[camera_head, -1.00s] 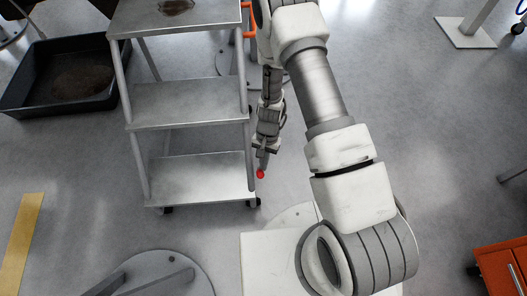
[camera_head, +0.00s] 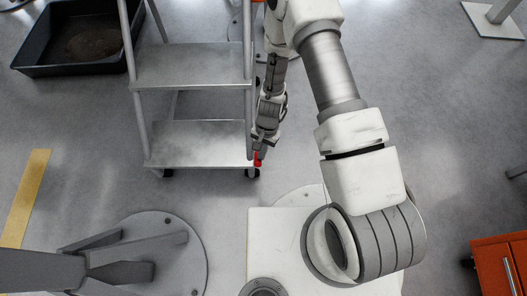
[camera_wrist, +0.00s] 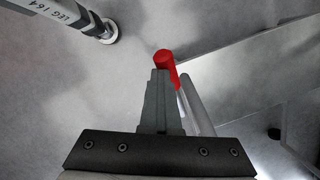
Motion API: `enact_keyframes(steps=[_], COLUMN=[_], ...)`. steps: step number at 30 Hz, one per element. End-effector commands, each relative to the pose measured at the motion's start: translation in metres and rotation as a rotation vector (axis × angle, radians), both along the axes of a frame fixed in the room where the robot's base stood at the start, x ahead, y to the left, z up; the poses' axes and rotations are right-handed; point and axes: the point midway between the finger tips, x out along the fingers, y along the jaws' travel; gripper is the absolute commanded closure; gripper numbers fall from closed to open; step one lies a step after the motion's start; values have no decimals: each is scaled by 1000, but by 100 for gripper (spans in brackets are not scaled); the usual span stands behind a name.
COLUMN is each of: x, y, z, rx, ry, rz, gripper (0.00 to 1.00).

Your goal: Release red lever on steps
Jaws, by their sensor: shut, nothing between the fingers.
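The grey metal steps (camera_head: 195,135) stand left of my arm in the head view. The red lever (camera_head: 257,160) is low at their right side, beside the bottom step. In the wrist view the red lever (camera_wrist: 168,66) shows just beyond my fingertips, with a rounded end and a short red shaft slanting down to the right. My gripper (camera_head: 260,148) points down at the lever. In the wrist view my gripper (camera_wrist: 160,76) is shut, with its fingers together and nothing between them. The tips overlap the lever in the picture; whether they touch it I cannot tell.
A black tray (camera_head: 40,70) lies on the floor at the upper left. A grey round stand base (camera_head: 190,255) is at the lower left. An orange cabinet (camera_head: 495,268) stands at the lower right. The floor right of my arm is largely clear.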

Motion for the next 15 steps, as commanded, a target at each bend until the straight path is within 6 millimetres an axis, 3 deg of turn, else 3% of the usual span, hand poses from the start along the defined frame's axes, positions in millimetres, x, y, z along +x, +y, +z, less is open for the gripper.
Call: enact_keyframes(steps=[1, 15], x=[-14, -15], y=[-1, 1], z=[-14, -18], rx=[-6, -4], ry=[24, 23], rz=[8, 13], gripper=[100, 100])
